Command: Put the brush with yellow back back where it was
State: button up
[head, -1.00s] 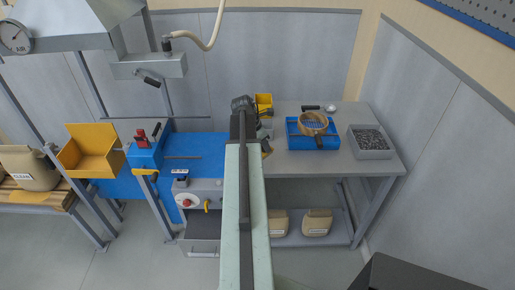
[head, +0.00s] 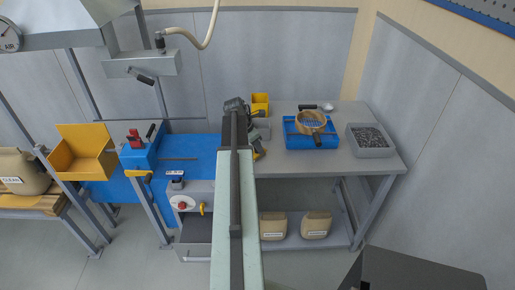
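My arm reaches up the middle of the head view, and its wrist folds down on the right of the arm link. My gripper (head: 255,151) is small and partly hidden by the arm, above the front part of the grey bench. A small yellow patch (head: 257,156) shows at its tip. I cannot tell whether this is the yellow-backed brush or part of the gripper. No brush can be made out clearly elsewhere. Whether the fingers are open or shut is too small to tell.
On the grey bench (head: 350,167) are a yellow bin (head: 260,99), a blue tray (head: 296,141) with a round sieve (head: 311,120) on it, and a grey box (head: 373,152) of dark pieces.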

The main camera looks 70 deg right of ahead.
jog(key=o, duration=0.4)
jog(key=shift+c, duration=0.2)
jog(key=shift+r+p, duration=0.3)
jog(key=shift+p, duration=0.05)
jog(key=p+v, duration=1)
jog(key=v, duration=0.1)
jog(key=shift+a+r+p, duration=0.15)
jog(key=shift+r+p, duration=0.2)
jog(key=shift+p, duration=0.05)
jog(key=shift+w, duration=0.15)
